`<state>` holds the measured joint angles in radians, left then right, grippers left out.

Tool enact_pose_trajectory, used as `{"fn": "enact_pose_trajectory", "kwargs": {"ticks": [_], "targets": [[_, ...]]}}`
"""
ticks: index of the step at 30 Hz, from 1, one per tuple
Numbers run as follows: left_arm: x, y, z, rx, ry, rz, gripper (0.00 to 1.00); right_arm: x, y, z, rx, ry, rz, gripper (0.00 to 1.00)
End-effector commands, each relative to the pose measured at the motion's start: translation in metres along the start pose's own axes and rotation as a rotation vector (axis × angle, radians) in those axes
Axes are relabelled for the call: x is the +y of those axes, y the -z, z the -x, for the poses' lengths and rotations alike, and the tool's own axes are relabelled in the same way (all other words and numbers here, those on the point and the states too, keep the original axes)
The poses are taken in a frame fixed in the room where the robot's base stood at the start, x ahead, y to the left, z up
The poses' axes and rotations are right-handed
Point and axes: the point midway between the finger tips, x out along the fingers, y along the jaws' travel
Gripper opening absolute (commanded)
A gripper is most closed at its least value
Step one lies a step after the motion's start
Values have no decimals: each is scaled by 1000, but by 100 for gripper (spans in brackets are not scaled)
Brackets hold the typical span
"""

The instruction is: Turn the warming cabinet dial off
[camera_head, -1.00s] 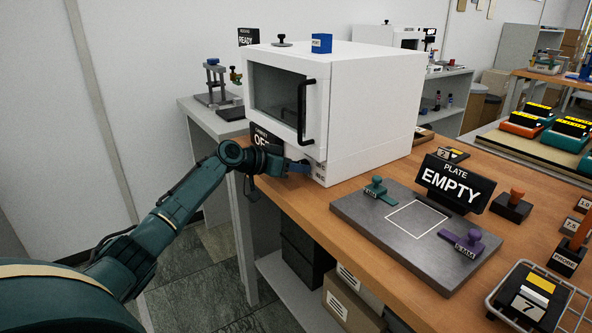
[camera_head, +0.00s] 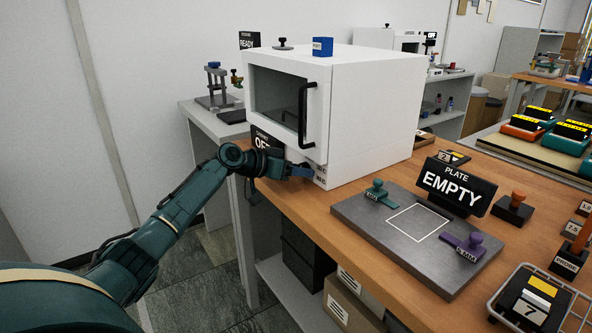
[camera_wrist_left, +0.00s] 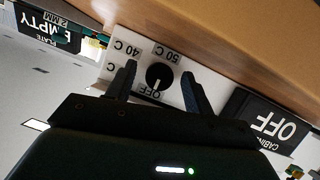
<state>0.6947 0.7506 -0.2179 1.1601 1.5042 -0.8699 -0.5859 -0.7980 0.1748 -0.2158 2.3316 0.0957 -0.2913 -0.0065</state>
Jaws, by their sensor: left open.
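The warming cabinet (camera_head: 365,110) is a white box with a dark window and black handle, its door closed, at the back of the bench. Its black dial (camera_wrist_left: 159,77) shows in the left wrist view on a white panel marked 40 C, 50 C and OFF. The dial's white mark points toward OFF. A black sign (camera_head: 263,140) beside the cabinet reads OFF; it also shows in the left wrist view (camera_wrist_left: 268,122). My left gripper (camera_head: 303,171) is open at the cabinet's lower front. Its fingers (camera_wrist_left: 158,84) stand either side of the dial, apparently not clamped on it.
A grey plate (camera_head: 400,255) with teal and purple stamp-like pieces and an EMPTY sign (camera_head: 455,187) lies right of the cabinet. A wire rack (camera_head: 565,312) stands at the lower right. Open floor (camera_head: 215,285) lies in front of the bench.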

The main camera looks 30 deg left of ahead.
Motion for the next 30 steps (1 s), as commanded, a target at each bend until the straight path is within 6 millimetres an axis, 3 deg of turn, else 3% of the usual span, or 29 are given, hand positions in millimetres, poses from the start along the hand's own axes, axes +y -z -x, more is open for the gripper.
{"fn": "enact_pose_trajectory", "kwargs": {"ticks": [7,21,30], "targets": [[-1,-1,19,-2,2,-3,52,0,0,0,0,1,1,36],[-1,-2,115,-3,1,0,52,1,2,0,21,-1,7,36],[0,0,132,0,0,0,52,1,5,2,29,-3,7,36]]}}
